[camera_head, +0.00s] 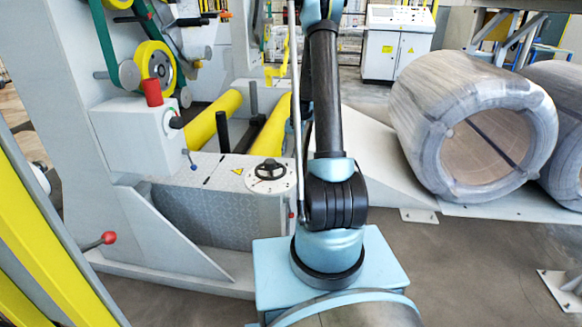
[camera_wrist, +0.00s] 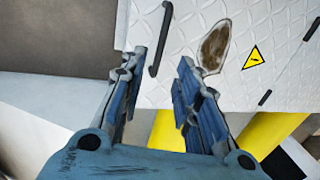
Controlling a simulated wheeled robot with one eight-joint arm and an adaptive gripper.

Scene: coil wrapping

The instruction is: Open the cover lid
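The cover lid (camera_wrist: 215,85) looks like a white, diamond-patterned plate with a yellow warning triangle (camera_wrist: 254,57) and a brown oval mark (camera_wrist: 214,47). A black bar handle (camera_wrist: 160,38) stands on it near its left edge. In the head view, a similar pale plate with a warning triangle (camera_head: 237,171) lies on top of the machine, left of my arm. My gripper (camera_wrist: 158,66) is open and empty. Its two blue fingers point toward the lid, and the handle's near end shows between the fingertips. I cannot tell how far apart they are in depth. My gripper is hidden in the head view.
Yellow rollers (camera_head: 212,119) and a grey box with a red knob (camera_head: 152,94) are behind and left. A wrapped coil (camera_head: 470,125) lies to the right. Grey floor is open at front right.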

